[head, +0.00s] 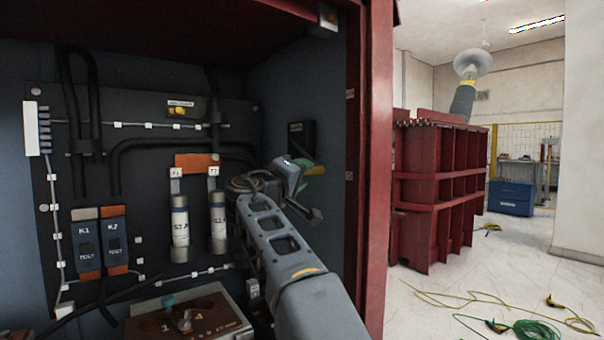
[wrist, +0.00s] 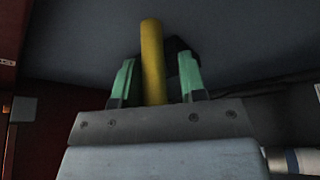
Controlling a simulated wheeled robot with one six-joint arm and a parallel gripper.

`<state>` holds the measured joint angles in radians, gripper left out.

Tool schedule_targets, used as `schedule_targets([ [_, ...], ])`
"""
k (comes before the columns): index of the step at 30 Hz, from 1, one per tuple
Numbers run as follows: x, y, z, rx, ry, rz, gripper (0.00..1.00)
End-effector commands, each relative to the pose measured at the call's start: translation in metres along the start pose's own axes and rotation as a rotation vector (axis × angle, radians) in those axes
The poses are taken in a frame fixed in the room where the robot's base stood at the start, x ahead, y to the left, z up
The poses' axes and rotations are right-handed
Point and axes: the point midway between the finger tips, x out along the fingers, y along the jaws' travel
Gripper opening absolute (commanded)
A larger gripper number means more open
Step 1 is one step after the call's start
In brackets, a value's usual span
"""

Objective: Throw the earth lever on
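The earth lever appears to be the yellow bar (wrist: 152,60) in the wrist view, standing upright in the picture in front of a dark mount on a grey wall. My gripper (wrist: 158,78) has its two green fingers on either side of the bar, with a gap showing on each side. It is open, and I see no contact. In the head view my gripper (head: 307,168) is by the cabinet's right inner wall, just below a dark box (head: 301,137). I cannot make out the yellow bar there; my gripper and arm may hide it.
A panel with a small knob (head: 186,320) lies below. The red door frame (head: 376,150) stands close right of my arm. Cables lie on the floor outside.

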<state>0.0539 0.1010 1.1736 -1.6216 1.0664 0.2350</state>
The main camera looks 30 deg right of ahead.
Motion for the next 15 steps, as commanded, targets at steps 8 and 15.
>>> schedule_targets([
  [8, 0.0, 0.002, 0.0, 0.003, 0.001, 0.002, 0.48],
  [15, -0.017, 0.002, -0.001, 0.004, 0.004, 0.002, 0.48],
])
